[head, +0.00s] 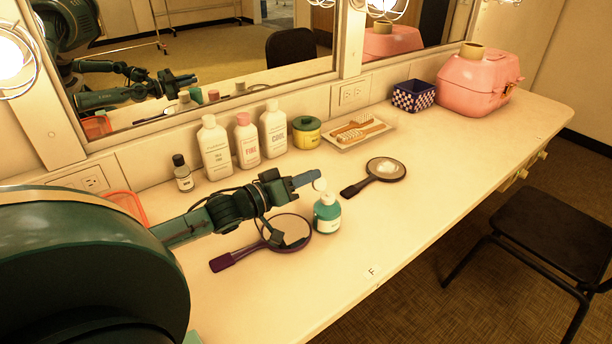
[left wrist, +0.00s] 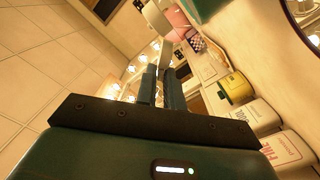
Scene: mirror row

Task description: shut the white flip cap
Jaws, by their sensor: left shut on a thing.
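The teal bottle (head: 327,218) stands upright on the counter in the head view, with a pale label and a white neck. Its white flip cap (head: 320,184) stands raised, tilted up above the neck. My left gripper (head: 308,179) reaches in from the left with its fingertips at the cap. Its fingers are close together and shut on the cap. My right gripper is not in view.
A purple-handled mirror (head: 287,233) lies beside the bottle, a black hand mirror (head: 385,170) behind it to the right. White bottles (head: 215,148), a yellow-labelled jar (head: 306,132), a brush tray (head: 357,131), a checkered basket (head: 413,96) and a pink case (head: 478,83) line the wall.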

